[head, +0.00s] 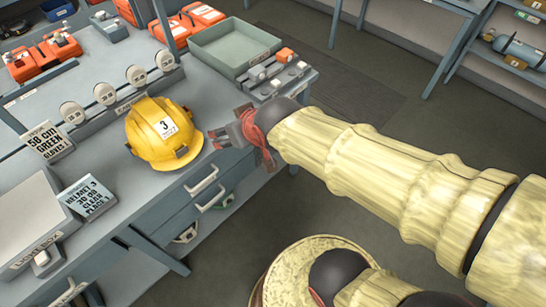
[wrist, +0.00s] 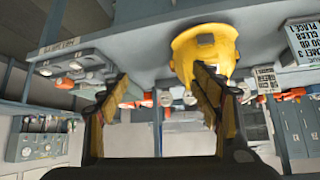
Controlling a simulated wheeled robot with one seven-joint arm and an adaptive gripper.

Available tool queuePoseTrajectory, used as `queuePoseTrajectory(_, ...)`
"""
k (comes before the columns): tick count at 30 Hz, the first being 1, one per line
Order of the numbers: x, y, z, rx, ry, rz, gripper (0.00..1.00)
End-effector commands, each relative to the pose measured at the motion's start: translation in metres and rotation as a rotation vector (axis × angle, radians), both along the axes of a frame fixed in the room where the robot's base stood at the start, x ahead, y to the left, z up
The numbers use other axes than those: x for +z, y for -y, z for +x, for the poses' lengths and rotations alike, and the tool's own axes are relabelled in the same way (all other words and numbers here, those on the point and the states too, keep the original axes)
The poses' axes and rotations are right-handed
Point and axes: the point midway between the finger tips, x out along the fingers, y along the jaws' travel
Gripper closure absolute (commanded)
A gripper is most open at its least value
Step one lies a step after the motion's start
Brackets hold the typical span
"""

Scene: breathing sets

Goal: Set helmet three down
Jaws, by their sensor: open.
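A yellow helmet (head: 158,150) with a white label reading 3 rests on the grey workbench (head: 222,100), near its front edge. The helmet also shows in the wrist view (wrist: 203,50), where the picture is upside down and the right finger overlaps its edge. My gripper (head: 215,138) is just right of the helmet at the bench's front edge, apart from it. In the wrist view my gripper (wrist: 160,88) has its two fingers spread wide with nothing between them. A card (head: 88,197) reading HELMET 3 and CLEAR PLACE 1 stands at the left.
A green-grey tray (head: 235,50) and a rack of small parts (head: 278,75) stand at the bench's back right. Several round white discs (head: 104,94) line a rail behind the helmet. Another card (head: 47,142) mentions green gloves. A grey box (head: 32,222) sits front left. Drawers (head: 203,185) are below.

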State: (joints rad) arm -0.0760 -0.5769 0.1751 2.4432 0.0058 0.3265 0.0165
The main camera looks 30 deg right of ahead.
Motion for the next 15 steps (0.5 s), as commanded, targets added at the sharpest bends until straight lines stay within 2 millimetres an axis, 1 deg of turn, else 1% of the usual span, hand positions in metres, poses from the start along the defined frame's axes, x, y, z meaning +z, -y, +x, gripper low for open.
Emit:
queuePoseTrajectory(1,0.008,0.008,-0.022,-0.013,-0.039,-0.005,0.35)
queuePoseTrajectory(3,0.013,0.016,-0.053,-0.028,-0.105,-0.012,0.35)
queuePoseTrajectory(6,0.017,0.025,-0.091,-0.044,-0.186,-0.020,0.35)
queuePoseTrajectory(7,0.018,0.026,-0.101,-0.047,-0.204,-0.020,0.35)
queuePoseTrajectory(9,0.019,0.029,-0.118,-0.053,-0.241,-0.023,0.35)
queuePoseTrajectory(11,0.019,0.030,-0.128,-0.057,-0.262,-0.025,0.35)
queuePoseTrajectory(13,0.019,0.031,-0.135,-0.059,-0.277,-0.025,0.35)
queuePoseTrajectory(15,0.019,0.031,-0.137,-0.060,-0.282,-0.025,0.35)
